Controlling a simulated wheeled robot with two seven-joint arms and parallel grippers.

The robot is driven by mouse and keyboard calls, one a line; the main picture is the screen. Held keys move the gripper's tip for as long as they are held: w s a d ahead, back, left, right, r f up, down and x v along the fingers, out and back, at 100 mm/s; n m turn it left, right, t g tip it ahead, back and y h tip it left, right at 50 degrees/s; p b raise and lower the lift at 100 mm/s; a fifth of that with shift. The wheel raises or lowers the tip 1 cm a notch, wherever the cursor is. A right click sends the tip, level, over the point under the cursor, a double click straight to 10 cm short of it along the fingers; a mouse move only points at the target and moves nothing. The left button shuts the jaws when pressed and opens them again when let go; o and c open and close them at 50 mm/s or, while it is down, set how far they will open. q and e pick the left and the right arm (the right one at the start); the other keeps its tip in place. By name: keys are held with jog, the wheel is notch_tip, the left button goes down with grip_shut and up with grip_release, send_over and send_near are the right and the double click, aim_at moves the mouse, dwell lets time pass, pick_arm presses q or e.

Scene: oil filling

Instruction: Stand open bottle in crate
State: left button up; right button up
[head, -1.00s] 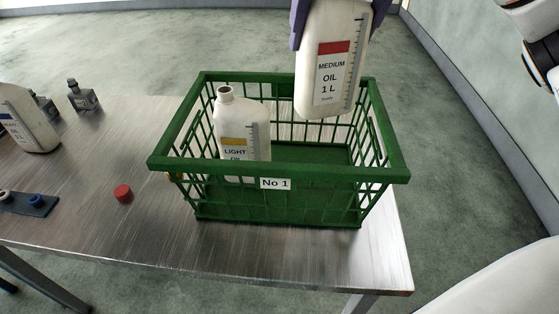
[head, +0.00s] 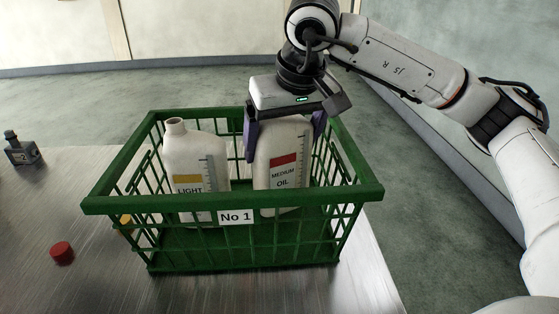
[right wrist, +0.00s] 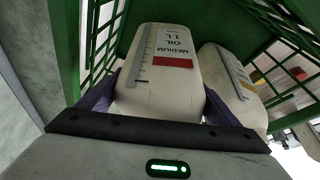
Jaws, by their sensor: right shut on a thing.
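The green crate (head: 290,240), labelled No 1, stands on the metal table. An open white bottle marked LIGHT (head: 197,150), with a yellow band, stands upright in its left part, its neck uncapped. My right gripper (head: 284,138) is shut on the white MEDIUM OIL bottle (head: 283,165), which has a red band and sits inside the crate to the right of the LIGHT bottle. In the right wrist view, the MEDIUM bottle (right wrist: 160,75) is between the purple fingers, close beside the LIGHT bottle (right wrist: 228,85). My left gripper is not in view.
A red cap (head: 62,252) lies on the table left of the crate. A small dark grey bottle (head: 21,150) stands at the far left. A yellow thing (head: 126,220) shows by the crate's left side. The crate's right end has free room.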

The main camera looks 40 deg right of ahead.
jog(key=shift+f, duration=1.45)
jog(key=shift+f, duration=0.2)
jog(key=o, duration=1.4)
jog(key=shift+c, duration=0.2)
jog(key=shift+r, duration=0.1)
jog(key=shift+r, duration=0.25)
jog(key=p+v, duration=0.1)
jog(key=v, duration=1)
jog(key=shift+s+r, duration=0.25)
jog(key=shift+r, duration=0.05)
